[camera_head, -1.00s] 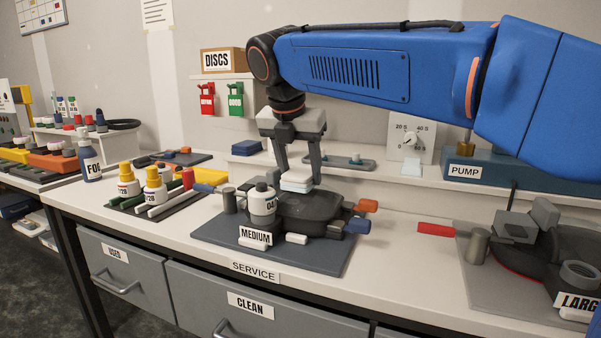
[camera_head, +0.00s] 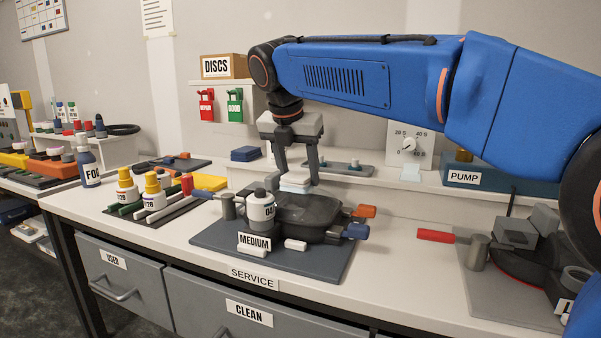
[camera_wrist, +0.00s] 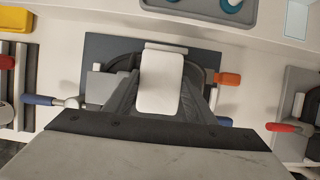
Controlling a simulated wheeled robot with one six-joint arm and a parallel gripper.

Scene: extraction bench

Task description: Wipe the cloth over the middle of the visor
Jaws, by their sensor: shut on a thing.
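My gripper (camera_head: 296,178) is shut on a white folded cloth (camera_head: 295,187) and points down over the medium mask. The cloth also shows in the wrist view (camera_wrist: 160,85), between the two fingers. The dark visor (camera_head: 325,206) lies on the grey plate labelled MEDIUM (camera_head: 215,234). The cloth is over the visor's rear part, low to it; whether it touches cannot be told. In the wrist view the cloth and fingers cover much of the visor.
An orange knob (camera_head: 364,211) and a blue knob (camera_head: 355,231) stick out at the visor's right. A second mask station with a red handle (camera_head: 435,235) is at the right. Bare bench lies between the stations.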

